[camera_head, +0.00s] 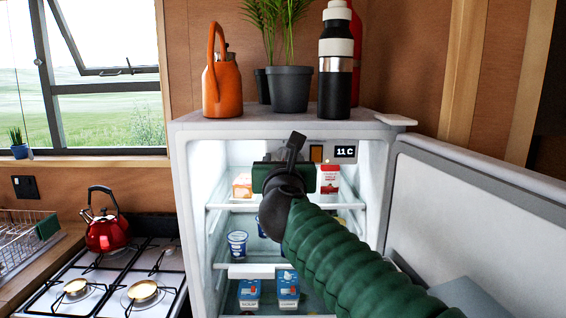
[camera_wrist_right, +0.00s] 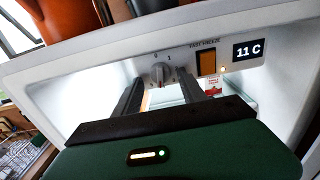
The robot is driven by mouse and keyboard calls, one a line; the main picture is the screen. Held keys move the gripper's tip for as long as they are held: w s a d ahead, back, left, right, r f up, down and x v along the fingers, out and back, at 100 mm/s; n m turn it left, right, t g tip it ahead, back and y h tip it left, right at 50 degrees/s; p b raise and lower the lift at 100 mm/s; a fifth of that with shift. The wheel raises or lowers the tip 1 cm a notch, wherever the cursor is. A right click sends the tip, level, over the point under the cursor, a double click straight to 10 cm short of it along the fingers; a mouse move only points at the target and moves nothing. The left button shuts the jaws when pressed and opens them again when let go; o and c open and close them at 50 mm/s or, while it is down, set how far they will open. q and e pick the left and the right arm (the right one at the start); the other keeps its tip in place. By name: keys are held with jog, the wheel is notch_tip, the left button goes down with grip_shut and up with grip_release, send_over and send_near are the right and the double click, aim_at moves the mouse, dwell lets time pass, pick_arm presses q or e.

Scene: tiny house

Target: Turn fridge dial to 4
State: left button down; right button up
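The fridge (camera_head: 290,125) stands open and lit inside. Its small grey dial (camera_wrist_right: 160,74) sits on the top panel in the right wrist view, below the printed marks 0 and 1. The dial's ridge points roughly up toward those marks; its exact setting is hard to tell. My right gripper (camera_wrist_right: 161,84) is open, with one finger on each side of the dial; I cannot tell whether they touch it. In the head view my right gripper (camera_head: 294,150) hides the dial. The display (camera_head: 344,152) reads 11 C. My left gripper is not in view.
An orange fast-freeze switch (camera_wrist_right: 206,63) is just right of the dial. The fridge door (camera_head: 480,215) stands open at right. A kettle (camera_head: 107,222) is on the stove at left. An orange watering can (camera_head: 221,80), potted plants and bottles stand on the fridge.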

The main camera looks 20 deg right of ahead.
jog(key=shift+s+r, duration=0.1)
jog(key=shift+s, duration=0.05)
jog(key=b+v, duration=0.2)
jog(key=v, duration=1.4)
jog(key=shift+s, duration=0.25)
jog(key=shift+a, duration=0.15)
